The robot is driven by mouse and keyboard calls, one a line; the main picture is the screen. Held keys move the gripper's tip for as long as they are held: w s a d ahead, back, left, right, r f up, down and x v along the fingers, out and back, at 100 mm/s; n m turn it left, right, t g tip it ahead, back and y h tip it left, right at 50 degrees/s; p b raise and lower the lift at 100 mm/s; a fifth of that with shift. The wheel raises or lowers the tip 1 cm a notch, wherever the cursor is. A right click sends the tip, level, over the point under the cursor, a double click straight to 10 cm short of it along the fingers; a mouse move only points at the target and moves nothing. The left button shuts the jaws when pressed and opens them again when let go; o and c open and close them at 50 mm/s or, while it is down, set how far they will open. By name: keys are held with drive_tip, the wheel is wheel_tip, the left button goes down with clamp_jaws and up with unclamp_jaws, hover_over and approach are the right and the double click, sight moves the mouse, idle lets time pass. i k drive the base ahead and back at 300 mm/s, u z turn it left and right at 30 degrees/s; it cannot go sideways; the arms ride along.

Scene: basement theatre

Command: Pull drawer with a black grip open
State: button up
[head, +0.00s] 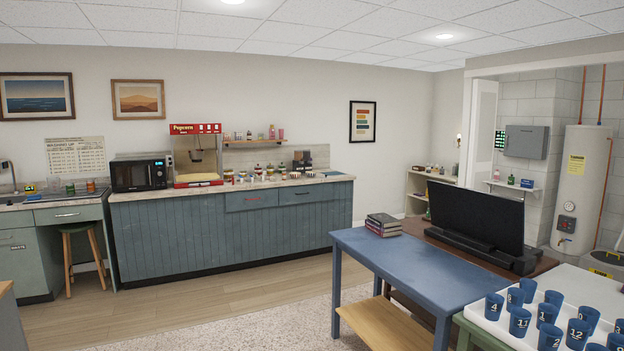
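Two drawers sit side by side under the top of the long blue-green counter (190,245). The left drawer (235,203) has a grip that looks reddish. The right drawer (325,193) has a small dark grip that may be black; it is too small to be sure. A third drawer (85,213), under the sink counter at the far left, has a pale metal-looking grip. All three look closed. My gripper is not in view.
A blue table (405,262) with books stands in front right. Beside it are a black screen (475,215) and a white surface with several numbered blue cups (519,321). A stool (80,245) stands at left. The wood floor (220,290) before the counter is clear.

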sight(293, 189)
drive_tip(key=u, duration=0.35)
drive_tip(key=i, duration=1.6)
drive_tip(key=u, duration=0.75)
drive_tip(key=i, duration=4.75)
drive_tip(key=z, duration=0.95)
drive_tip(key=i, duration=1.75)
drive_tip(key=z, duration=0.6)
drive_tip(key=i, duration=0.6)
drive_tip(key=z, duration=0.35)
